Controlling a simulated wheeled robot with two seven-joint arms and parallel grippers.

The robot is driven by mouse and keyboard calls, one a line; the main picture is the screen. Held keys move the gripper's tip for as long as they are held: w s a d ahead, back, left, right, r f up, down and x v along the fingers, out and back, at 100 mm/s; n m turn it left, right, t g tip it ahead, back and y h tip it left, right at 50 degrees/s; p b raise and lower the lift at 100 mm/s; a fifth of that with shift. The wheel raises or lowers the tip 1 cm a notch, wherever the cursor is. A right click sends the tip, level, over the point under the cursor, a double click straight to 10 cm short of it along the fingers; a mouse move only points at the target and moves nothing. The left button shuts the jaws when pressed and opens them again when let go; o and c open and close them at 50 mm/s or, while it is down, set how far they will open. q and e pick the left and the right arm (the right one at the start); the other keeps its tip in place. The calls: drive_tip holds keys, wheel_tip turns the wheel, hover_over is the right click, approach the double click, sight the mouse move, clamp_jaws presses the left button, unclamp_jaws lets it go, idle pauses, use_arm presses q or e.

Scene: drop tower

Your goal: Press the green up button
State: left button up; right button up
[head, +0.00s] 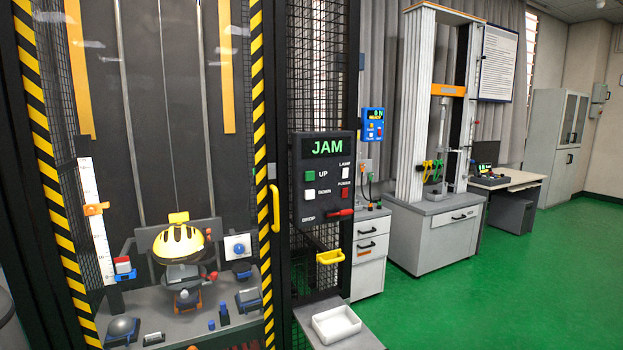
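The green up button (310,176) is a small square on the dark control panel (325,205), beside the label "UP". The panel's display (325,147) reads "JAM" in green letters. Below the green button is a white down button (310,195). To the right are a white lamp button (346,173) and a red button (345,193). A red drop lever (340,213) sits at the panel's lower edge. Neither of my grippers shows in the head view.
The drop tower's striped frame (257,120) stands left of the panel, with a yellow helmet (178,245) inside. A yellow handle (275,208) and yellow bracket (330,257) stick out nearby. A white tray (336,324) sits on a ledge below. Green floor at right is clear.

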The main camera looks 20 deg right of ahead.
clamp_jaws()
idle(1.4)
